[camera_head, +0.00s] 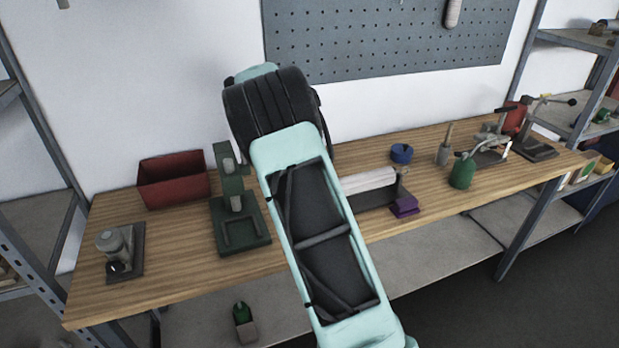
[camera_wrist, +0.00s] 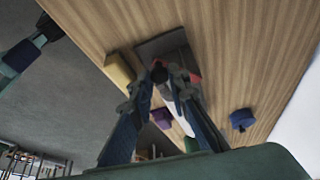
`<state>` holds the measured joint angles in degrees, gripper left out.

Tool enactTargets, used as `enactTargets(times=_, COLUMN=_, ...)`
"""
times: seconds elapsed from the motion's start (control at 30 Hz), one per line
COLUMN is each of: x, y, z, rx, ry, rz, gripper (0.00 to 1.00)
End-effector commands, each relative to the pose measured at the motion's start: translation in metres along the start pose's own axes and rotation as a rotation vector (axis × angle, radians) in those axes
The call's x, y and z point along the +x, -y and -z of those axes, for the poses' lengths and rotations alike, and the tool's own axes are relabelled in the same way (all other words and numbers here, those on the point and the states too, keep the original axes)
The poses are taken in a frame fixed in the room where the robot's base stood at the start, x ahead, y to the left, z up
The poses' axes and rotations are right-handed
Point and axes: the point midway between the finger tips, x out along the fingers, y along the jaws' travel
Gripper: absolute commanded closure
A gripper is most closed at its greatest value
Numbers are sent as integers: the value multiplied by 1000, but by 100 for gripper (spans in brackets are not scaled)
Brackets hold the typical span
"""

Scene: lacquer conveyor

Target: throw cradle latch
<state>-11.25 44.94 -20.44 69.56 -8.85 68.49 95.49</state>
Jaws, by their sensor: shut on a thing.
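In the wrist view my gripper (camera_wrist: 168,77) is shut around a small dark knob (camera_wrist: 158,74), which looks like the latch's handle. The fingers cover most of it. Beyond the fingertips lies a dark base plate (camera_wrist: 162,43) on the wooden bench, with a bit of red showing beside the right finger. In the head view my arm hides the gripper and the latch. A white block-like part (camera_head: 368,180) on a dark base, perhaps the cradle, shows just right of my arm.
On the bench are a purple block (camera_head: 405,206), blue ring (camera_head: 402,153), green can (camera_head: 462,172), clamp fixtures (camera_head: 492,152), red bin (camera_head: 173,180) and green press (camera_head: 240,228). A yellow block (camera_wrist: 118,70) sits beside the plate. Bare bench (camera_head: 170,265) lies front left.

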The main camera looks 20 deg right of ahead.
Motion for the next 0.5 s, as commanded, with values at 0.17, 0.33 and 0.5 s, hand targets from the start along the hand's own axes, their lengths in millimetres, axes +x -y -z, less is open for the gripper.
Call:
enactTargets(times=0.17, x=-1, y=1, z=-1, rx=7, ry=1, rz=-2, gripper=100)
enactTargets(times=0.33, x=0, y=1, z=-1, rx=6, ry=1, rz=-1, gripper=100)
enactTargets(times=0.5, x=0, y=1, z=-1, rx=6, ry=1, rz=-1, gripper=74)
